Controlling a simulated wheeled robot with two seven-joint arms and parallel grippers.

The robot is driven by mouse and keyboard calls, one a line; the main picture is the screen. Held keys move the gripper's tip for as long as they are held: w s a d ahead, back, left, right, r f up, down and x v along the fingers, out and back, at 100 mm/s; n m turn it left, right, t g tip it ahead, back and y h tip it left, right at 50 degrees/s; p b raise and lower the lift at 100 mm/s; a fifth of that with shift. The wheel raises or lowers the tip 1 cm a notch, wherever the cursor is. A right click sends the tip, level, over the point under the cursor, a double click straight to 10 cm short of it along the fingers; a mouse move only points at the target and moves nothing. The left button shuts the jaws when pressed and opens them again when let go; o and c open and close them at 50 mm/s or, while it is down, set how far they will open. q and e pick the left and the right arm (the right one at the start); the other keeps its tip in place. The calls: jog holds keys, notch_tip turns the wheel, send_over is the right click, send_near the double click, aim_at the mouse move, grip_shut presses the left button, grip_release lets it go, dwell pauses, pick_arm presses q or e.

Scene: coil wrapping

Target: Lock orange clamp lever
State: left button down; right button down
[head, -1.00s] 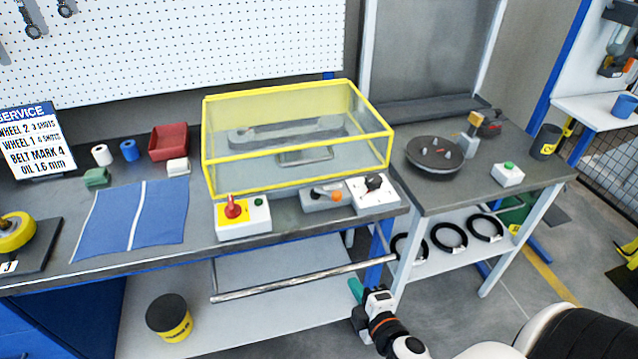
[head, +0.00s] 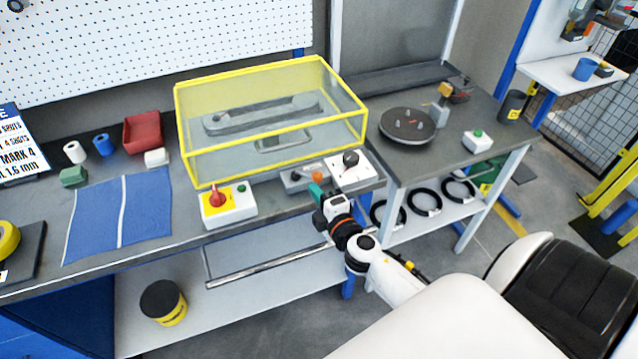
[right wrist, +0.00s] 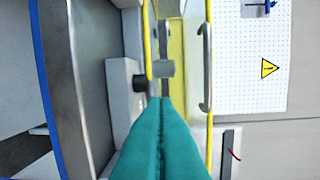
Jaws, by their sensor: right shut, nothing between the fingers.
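The orange clamp lever (head: 317,176) sits on a small grey box (head: 293,182) at the front of the bench, just before the yellow-framed clear cover (head: 188,153). My right gripper (head: 316,188) has teal fingers and is shut and empty. In the head view it is right in front of the lever's orange end and partly covers the box. I cannot tell whether it touches. In the right wrist view the shut fingers (right wrist: 160,105) point toward a grey box with a dark knob (right wrist: 138,82); no orange shows there. My left gripper is not in view.
A white box with a black knob (head: 351,170) stands close on the right. A white box with a red switch (head: 216,198) stands on the left. A metal rail (head: 260,273) runs below the bench front. A round dark plate (head: 407,125) lies on the right table.

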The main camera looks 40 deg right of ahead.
jog(key=shift+w+d+f, duration=0.1)
jog(key=shift+w+d, duration=0.4)
jog(key=shift+d, duration=0.2)
jog(key=shift+d, duration=0.1)
